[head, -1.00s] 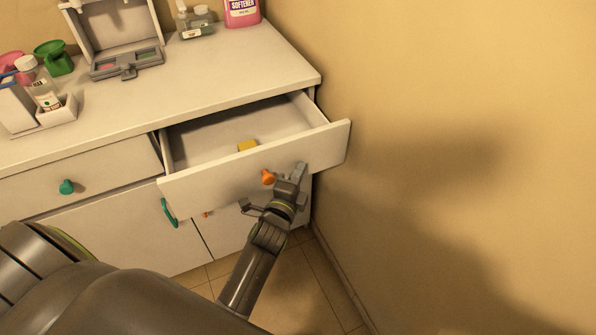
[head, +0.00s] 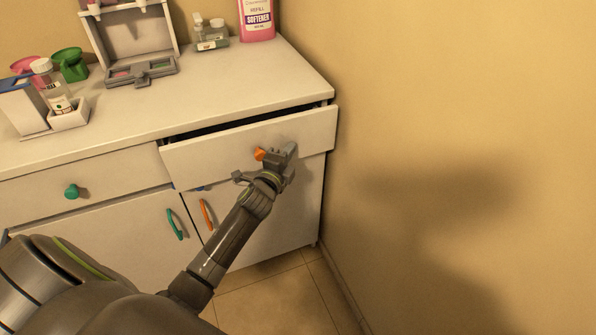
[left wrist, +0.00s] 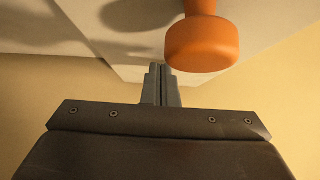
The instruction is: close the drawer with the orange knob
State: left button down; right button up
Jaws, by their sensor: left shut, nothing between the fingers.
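The drawer (head: 225,154) with the orange knob (head: 260,154) is the upper right one in the white cabinet. It stands slightly open, with a narrow dark gap along its top edge. My left gripper (head: 291,151) is shut and empty, just right of the knob, with its fingertips at the drawer front. In the left wrist view the shut fingers (left wrist: 160,84) point at the pale front, and the orange knob (left wrist: 202,44) is close beside them, not between them. Exact fingertip contact is hard to tell. My right gripper is not in view.
The left drawer with a green knob (head: 72,191) is shut. Doors below have a green handle (head: 174,224) and an orange handle (head: 206,215). The countertop (head: 215,90) holds an open grey case (head: 140,72), bottles and a pink softener bottle (head: 257,18). A wall stands close on the right.

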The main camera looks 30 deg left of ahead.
aim_at(282, 142)
pick_arm(q)
jog(key=w+a, duration=0.2)
jog(key=a, duration=0.1)
jog(key=shift+w+a, duration=0.1)
jog(key=shift+w, duration=0.25)
jog(key=shift+w+a, duration=0.2)
jog(key=shift+a, duration=0.05)
jog(key=shift+w+a+b, duration=0.1)
jog(key=shift+b, duration=0.2)
jog(key=shift+r, duration=0.25)
